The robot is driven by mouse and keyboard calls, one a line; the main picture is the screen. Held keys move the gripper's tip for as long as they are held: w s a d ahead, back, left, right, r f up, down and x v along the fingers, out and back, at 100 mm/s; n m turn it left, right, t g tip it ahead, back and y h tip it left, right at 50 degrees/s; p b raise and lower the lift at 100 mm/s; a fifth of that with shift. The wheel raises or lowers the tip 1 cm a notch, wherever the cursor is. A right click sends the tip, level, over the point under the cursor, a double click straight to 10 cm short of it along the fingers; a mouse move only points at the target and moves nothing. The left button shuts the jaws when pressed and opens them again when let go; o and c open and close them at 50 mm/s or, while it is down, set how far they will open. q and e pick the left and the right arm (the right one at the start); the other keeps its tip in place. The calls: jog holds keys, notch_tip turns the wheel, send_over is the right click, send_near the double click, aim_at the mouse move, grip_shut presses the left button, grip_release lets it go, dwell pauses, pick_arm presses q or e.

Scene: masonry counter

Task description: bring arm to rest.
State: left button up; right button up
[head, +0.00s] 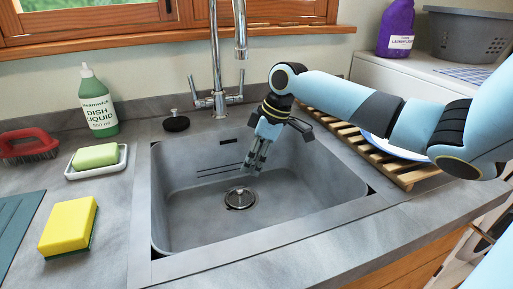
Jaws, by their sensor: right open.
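My right arm comes in from the right and reaches over the wooden rack to the sink (170,215). My right gripper (255,165) points down inside the sink basin, above and just behind the drain (240,198). Its jaws are open and I see nothing between them. My left gripper is not in view.
The faucet (217,60) stands behind the sink. Left are a green dish liquid bottle (98,103), a soap dish (122,163) with green soap (96,156), a yellow sponge (68,226) and a red brush (28,144). A slatted rack (335,128) with a plate (395,148) lies right.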

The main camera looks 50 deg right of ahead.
jog(key=shift+v, duration=1.1)
